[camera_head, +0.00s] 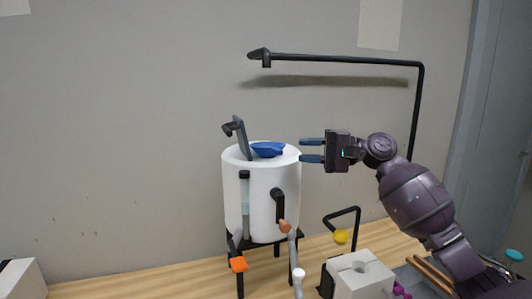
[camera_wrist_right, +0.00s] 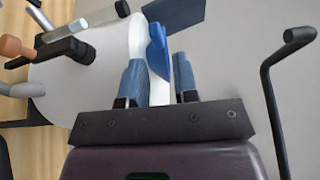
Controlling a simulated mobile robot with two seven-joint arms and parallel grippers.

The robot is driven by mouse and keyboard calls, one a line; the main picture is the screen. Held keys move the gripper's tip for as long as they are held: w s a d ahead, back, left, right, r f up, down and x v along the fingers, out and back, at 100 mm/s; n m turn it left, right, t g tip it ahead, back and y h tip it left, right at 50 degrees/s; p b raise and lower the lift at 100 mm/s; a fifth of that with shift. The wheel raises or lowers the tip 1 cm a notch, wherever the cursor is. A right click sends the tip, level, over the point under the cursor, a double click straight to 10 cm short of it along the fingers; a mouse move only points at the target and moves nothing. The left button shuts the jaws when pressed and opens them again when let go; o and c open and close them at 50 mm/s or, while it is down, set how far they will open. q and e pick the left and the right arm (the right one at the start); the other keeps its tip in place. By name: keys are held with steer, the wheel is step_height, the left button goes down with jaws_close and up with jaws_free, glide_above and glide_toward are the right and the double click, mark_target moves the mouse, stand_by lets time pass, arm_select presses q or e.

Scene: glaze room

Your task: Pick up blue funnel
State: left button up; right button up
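The blue funnel (camera_head: 268,149) lies at the top of a white cylindrical tank (camera_head: 233,190), near its right rim. It also shows in the right wrist view (camera_wrist_right: 158,50), just ahead of the fingers beside the tank's pale rim. My right gripper (camera_head: 311,150) is open, its two blue-grey fingers pointing left, just right of the tank's top. The wrist view shows the right fingers (camera_wrist_right: 160,76) apart, with the rim and funnel lying ahead between them. I cannot tell whether a finger touches the rim. My left gripper is not in view.
A dark upright flap (camera_head: 241,138) stands at the tank's top left. A black pipe (camera_head: 340,59) arches above from the right. Taps and an orange-handled valve (camera_head: 284,226) project from the front. A white block (camera_head: 358,277) sits on the wooden counter (camera_head: 130,285), whose left middle is clear.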

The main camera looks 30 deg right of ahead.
mark_target(276, 149)
steer(key=x, duration=0.3)
steer(key=shift+w+a, duration=0.25)
steer(key=shift+a, duration=0.05)
steer(key=x, duration=0.2)
steer(key=p+x, duration=0.1)
steer(key=x, duration=0.1)
steer(key=shift+f, duration=0.2)
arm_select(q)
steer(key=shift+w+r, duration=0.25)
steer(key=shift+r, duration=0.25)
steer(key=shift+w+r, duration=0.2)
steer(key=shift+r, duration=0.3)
arm_select(e)
steer(key=c, duration=0.4)
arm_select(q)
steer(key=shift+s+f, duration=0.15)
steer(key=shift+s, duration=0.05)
arm_select(e)
jaws_close()
